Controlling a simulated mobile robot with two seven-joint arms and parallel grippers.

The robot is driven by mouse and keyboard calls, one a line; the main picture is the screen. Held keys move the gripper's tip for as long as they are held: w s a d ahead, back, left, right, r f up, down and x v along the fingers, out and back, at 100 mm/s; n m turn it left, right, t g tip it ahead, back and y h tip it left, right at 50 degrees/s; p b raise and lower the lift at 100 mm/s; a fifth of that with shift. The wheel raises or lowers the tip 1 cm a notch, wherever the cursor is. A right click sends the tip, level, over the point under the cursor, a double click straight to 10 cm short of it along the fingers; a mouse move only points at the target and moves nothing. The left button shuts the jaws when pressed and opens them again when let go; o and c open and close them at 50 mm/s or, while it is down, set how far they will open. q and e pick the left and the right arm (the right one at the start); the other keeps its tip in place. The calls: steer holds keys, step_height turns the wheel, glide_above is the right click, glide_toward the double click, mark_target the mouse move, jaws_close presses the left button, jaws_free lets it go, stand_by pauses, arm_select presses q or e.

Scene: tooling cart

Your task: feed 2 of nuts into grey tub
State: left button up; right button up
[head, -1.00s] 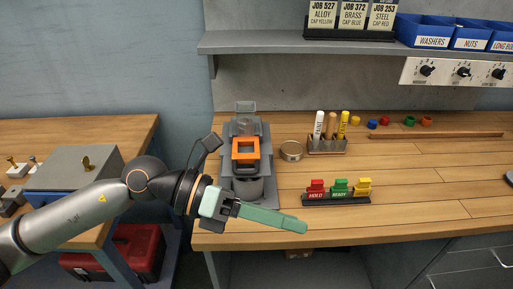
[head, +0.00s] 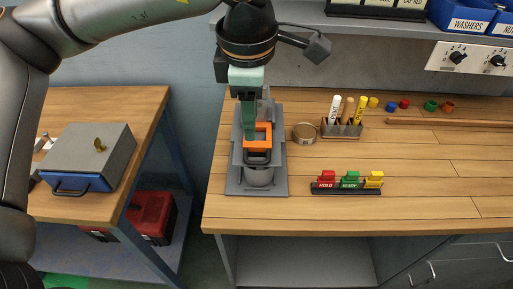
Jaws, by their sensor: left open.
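A grey feeder stand (head: 240,182) is on the left end of the workbench. It carries an orange frame-shaped part (head: 263,131) with a dark handle (head: 257,156) at its front. The grey tub (head: 259,177) sits below the handle, and its inside is hidden. My left gripper (head: 249,137) points down from above, its green fingers at the left side of the orange part. It is open; whether a finger touches the orange part I cannot tell. A blue bin (head: 503,23), its label cut off, is at the top right. My right gripper is not in view.
A round tin (head: 303,132), a marker holder (head: 342,130) and a rack of red, green and yellow tags (head: 346,188) stand right of the feeder. The shelf (head: 300,22) overhangs behind. The bench front is clear. A side table (head: 75,210) with a metal box (head: 92,150) is left.

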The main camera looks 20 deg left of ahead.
mark_target(253, 161)
arm_select(q)
steer(key=f, duration=0.4)
steer(key=w+f+p, duration=0.1)
steer(key=f, duration=0.6)
steer(key=shift+w+a+f, duration=0.2)
steer(key=shift+w+f, duration=0.1)
steer(key=shift+w, duration=0.05)
jaws_close()
stand_by(0.8)
